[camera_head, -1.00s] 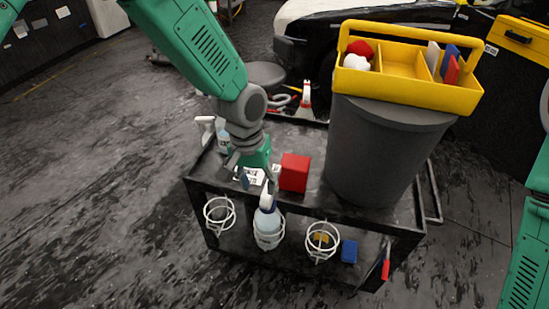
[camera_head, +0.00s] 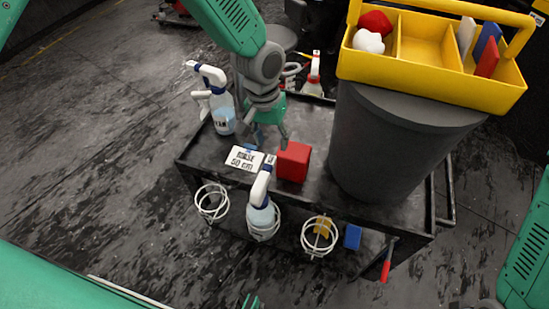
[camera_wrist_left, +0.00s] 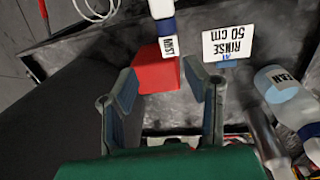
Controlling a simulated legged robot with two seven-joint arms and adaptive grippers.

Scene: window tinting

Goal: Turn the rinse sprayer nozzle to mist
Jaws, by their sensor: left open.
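My left gripper (camera_head: 267,136) is open and empty, pointing down above the cart top behind the card and red block. In the left wrist view its fingers (camera_wrist_left: 165,88) are spread, with the red block (camera_wrist_left: 157,72) seen between and beyond the tips. A spray bottle (camera_head: 262,218) with blue collar and white nozzle head sits in the middle front ring of the cart. In the left wrist view a white-and-blue sprayer head (camera_wrist_left: 164,18) bears a MIST tag (camera_wrist_left: 169,46). A card (camera_head: 245,159) reading RINSE 50 cm lies behind the front bottle.
Another spray bottle (camera_head: 223,115) stands at the cart's left. A red-topped sprayer (camera_head: 314,75) is at the back. A grey bin (camera_head: 395,145) carrying a yellow caddy (camera_head: 430,75) fills the right. White rings (camera_head: 212,202) project from the front edge.

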